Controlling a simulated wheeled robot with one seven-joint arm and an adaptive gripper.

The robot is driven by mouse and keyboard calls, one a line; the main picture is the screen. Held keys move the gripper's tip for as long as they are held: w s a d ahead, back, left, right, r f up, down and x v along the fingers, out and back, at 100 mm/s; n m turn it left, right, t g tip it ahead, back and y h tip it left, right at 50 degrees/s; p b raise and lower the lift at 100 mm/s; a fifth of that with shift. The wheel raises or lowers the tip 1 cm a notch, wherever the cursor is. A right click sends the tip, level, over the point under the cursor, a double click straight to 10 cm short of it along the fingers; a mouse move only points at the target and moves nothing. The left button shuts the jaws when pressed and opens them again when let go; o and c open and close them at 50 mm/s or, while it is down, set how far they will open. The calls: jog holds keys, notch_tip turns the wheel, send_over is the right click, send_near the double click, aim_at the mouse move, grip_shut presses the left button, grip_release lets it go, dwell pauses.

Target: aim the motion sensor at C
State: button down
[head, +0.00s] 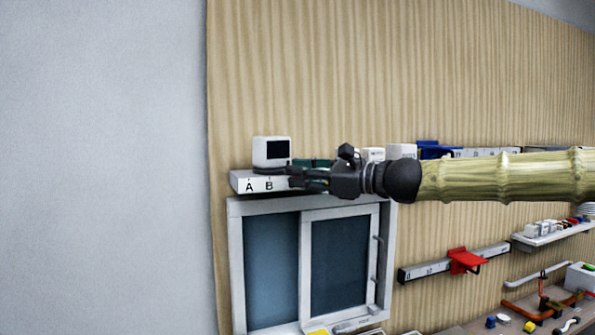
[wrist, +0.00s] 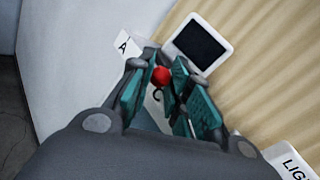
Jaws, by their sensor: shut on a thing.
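The motion sensor (head: 271,151) is a white box with a dark square window, on a white ledge (head: 240,184) marked A and B. Its window faces out from the wall, roughly above B. It also shows in the wrist view (wrist: 198,45), beyond my fingers. My gripper (head: 297,178) reaches in from the right, just below and right of the box. In the wrist view my gripper (wrist: 167,75) has its teal-padded fingers around a small red knob (wrist: 161,77). How the knob joins the sensor is hidden. The mark C is not visible; my gripper covers that part of the ledge.
A window with a white frame (head: 236,260) is directly below the ledge. White boxes (head: 402,151) and a blue item (head: 437,150) stand along the wall behind my arm. A rail with a red slider (head: 464,261) is lower right. The grey wall at left is bare.

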dwell(0.3)
jog(key=c, duration=1.3)
grip_release()
